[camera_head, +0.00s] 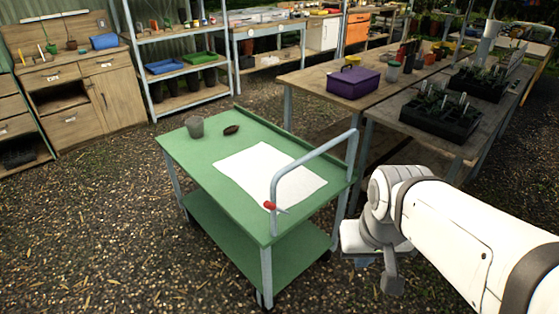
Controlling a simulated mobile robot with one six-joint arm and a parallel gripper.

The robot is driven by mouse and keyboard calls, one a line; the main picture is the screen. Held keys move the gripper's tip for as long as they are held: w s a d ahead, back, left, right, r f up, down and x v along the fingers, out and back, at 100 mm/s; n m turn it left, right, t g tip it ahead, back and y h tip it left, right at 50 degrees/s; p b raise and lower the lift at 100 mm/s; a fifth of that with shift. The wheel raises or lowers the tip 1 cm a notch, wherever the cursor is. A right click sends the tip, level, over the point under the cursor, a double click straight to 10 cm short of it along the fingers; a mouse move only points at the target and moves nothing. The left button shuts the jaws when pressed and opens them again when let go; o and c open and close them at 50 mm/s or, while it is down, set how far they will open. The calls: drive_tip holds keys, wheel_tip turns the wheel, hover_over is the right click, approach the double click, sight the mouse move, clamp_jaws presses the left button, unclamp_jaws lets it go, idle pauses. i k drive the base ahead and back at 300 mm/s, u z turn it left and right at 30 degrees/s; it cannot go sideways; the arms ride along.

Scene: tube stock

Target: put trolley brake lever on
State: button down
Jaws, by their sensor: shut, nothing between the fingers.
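The green trolley (205,160) stands on the gravel in the middle of the view, with a grey push handle (315,152) at its right end. The brake lever (270,206) has a red knob and a short thin rod, and sits near the foot of the handle's near post. Its exact angle is hard to read at this size. My gripper (362,262) is to the right of the trolley and lower in the picture, apart from the lever. It is small here and partly hidden by my wrist; it is shut and empty.
On the trolley top lie a white sheet (268,175), a grey pot (195,127) and a dark brown object (231,130). A wooden table (310,78) with a purple box (352,82) and a bench (400,128) with seedling trays stand behind. Gravel is clear at the front left.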

sight(270, 206)
drive_tip(key=k, duration=1.35)
drive_tip(key=u, duration=0.4)
drive_tip(key=i, duration=1.85)
drive_tip(key=z, duration=0.2)
